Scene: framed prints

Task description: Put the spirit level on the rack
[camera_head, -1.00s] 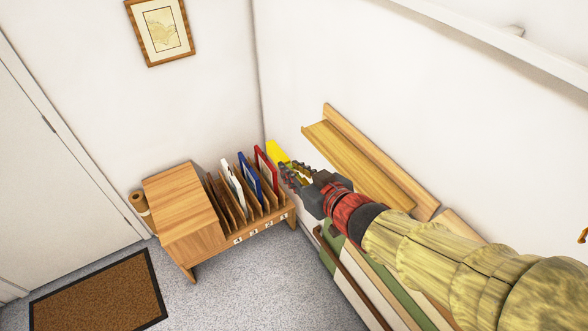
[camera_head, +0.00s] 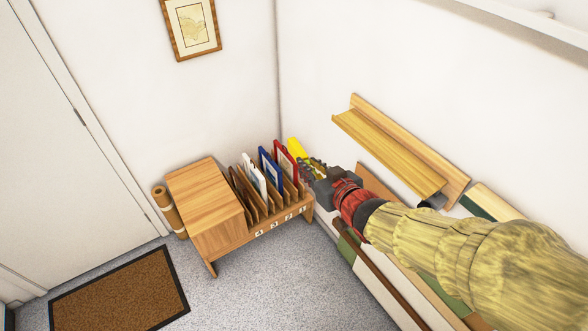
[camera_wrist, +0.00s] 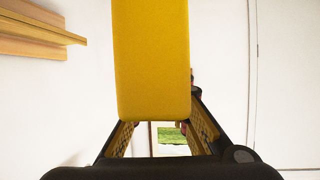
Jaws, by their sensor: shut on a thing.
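The yellow spirit level (camera_head: 296,147) shows just beyond my gripper (camera_head: 310,166) in the head view, close to the right end of the wooden rack (camera_head: 236,238). In the wrist view the level (camera_wrist: 151,60) is a broad yellow bar between the fingers of my gripper (camera_wrist: 158,132), which is shut on it. The rack has upright dividers with white, blue and red framed prints (camera_head: 285,160) standing in its slots. Part of the level is hidden behind the red frame and my gripper. I cannot tell whether the level touches the rack.
A wooden wall ledge (camera_head: 390,150) is above and right of my gripper, and shows at upper left in the wrist view. A rolled brown tube (camera_head: 168,211) stands left of the rack. A brown doormat (camera_head: 120,290) lies on the floor. The grey floor before the rack is clear.

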